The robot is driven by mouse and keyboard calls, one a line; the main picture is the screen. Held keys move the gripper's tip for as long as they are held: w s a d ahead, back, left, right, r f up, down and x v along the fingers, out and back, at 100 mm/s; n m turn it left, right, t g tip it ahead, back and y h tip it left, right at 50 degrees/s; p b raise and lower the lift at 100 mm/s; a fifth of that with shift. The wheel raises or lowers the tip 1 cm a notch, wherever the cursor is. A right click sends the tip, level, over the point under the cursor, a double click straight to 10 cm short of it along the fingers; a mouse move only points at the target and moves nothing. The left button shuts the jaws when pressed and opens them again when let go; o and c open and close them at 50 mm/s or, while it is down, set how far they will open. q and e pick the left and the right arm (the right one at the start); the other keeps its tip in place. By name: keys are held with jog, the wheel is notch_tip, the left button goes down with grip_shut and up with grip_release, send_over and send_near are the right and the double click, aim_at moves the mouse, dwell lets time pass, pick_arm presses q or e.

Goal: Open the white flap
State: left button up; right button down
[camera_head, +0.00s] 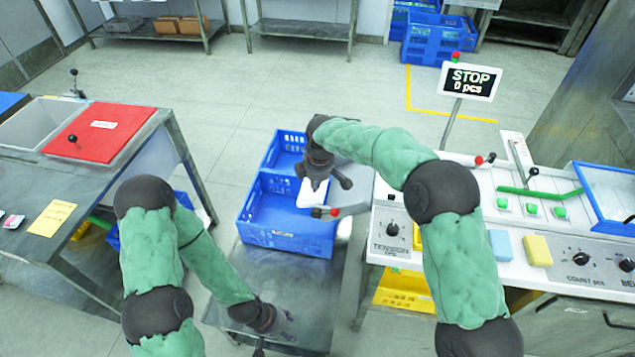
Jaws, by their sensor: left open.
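A white piece (312,193), which may be the white flap, shows just below my right gripper (325,182), over the right edge of the blue crate.
Blue crates (285,241) stand in the middle. The white machine panel (470,222) with knobs and green buttons is at right, under a STOP display (468,81) reading 0 pcs. A red lid (98,132) with a black knob is on the left bench.

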aim_at(333, 212)
notch_tip(333, 212, down, 10)
jog(key=w+d+b, duration=0.1)
jog(key=d+b, duration=0.1)
jog(key=shift+w+r+b, duration=0.15)
jog(key=shift+w+b, duration=0.1)
jog(key=shift+b, duration=0.1)
jog(key=shift+d, duration=0.15)
jog(key=shift+s+d+f+t+y, duration=0.15)
jog(key=shift+d+f+y, duration=0.25)
jog(key=shift+d, duration=0.35)
jog(key=shift+s+d+f+t+y, duration=0.1)
jog(key=shift+s+d+f+y, duration=0.1)
jog(key=shift+d+f+y, duration=0.4)
jog(key=shift+s+d+f+t+y, duration=0.15)
jog(key=shift+d+f+y, duration=0.1)
jog(key=shift+d, duration=0.6)
